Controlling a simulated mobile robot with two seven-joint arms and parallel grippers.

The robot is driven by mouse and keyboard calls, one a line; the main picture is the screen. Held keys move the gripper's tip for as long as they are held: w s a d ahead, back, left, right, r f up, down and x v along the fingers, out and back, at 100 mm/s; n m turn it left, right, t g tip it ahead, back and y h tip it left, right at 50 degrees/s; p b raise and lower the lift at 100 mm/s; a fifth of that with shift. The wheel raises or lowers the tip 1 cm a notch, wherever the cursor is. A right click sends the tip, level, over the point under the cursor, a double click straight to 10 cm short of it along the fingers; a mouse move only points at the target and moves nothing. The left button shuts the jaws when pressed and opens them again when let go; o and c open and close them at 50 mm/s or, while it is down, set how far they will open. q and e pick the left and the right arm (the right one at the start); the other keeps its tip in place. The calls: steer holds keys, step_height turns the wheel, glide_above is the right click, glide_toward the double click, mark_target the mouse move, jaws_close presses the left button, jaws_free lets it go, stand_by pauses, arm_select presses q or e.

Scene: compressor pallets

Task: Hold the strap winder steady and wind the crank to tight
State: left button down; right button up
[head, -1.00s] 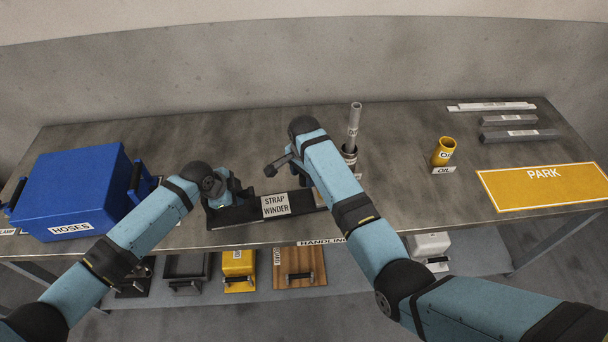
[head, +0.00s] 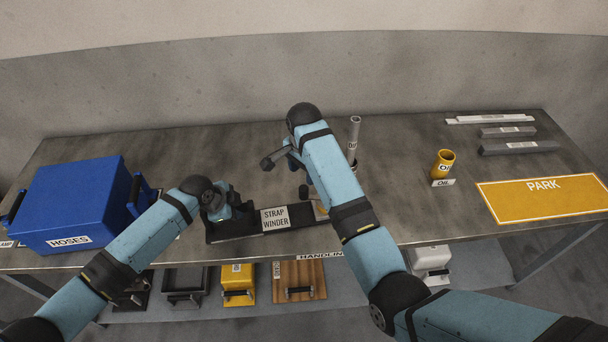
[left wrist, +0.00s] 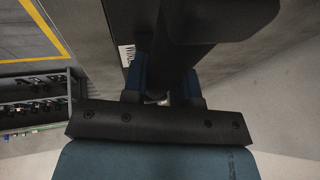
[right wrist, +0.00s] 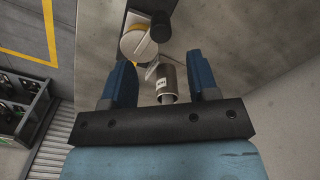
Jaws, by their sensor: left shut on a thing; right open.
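The strap winder (head: 238,229) is a long dark base at the bench's front, with a white label (head: 275,218) reading STRAP WINDER. My left gripper (head: 235,207) is shut on the dark body at its left end; the left wrist view shows that dark part (left wrist: 165,60) between the fingers. The black crank knob (head: 304,191) stands at the right end. In the right wrist view, the knob (right wrist: 160,27) sits beside a round disc (right wrist: 138,43) with a yellow stripe, beyond the fingers. My right gripper (head: 297,172) is open and empty, behind and above the knob, apart from it.
A blue HOSES box (head: 75,200) stands left of my left gripper. A grey tube (head: 353,138) stands upright just right of my right arm. A yellow OIL cup (head: 443,163), the yellow PARK mat (head: 540,193) and grey bars (head: 515,147) lie further right. The back middle is clear.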

mark_target(318, 197)
steer(key=shift+c, duration=0.2)
steer(key=shift+f, duration=0.1)
steer(key=c, duration=0.4)
steer(key=shift+d+f+n, duration=0.1)
steer(key=shift+d+n, duration=0.05)
steer(key=shift+n, duration=0.15)
steer(key=c, duration=0.3)
steer(key=shift+s+d+f+n, duration=0.15)
steer(key=shift+d+n, duration=0.15)
steer(key=shift+n, duration=0.1)
jaws_close()
steer(key=s+d+n+t+y, duration=0.3)
steer(key=s+n, duration=0.2)
steer(key=n, duration=0.9)
steer(key=s+d+n+t+y, duration=0.25)
steer(key=s+n, duration=0.35)
steer(key=n, duration=0.7)
steer(key=w+a+f, duration=0.5)
steer(key=w+f, duration=0.2)
steer(key=w, duration=0.1)
steer(key=shift+g, duration=0.35)
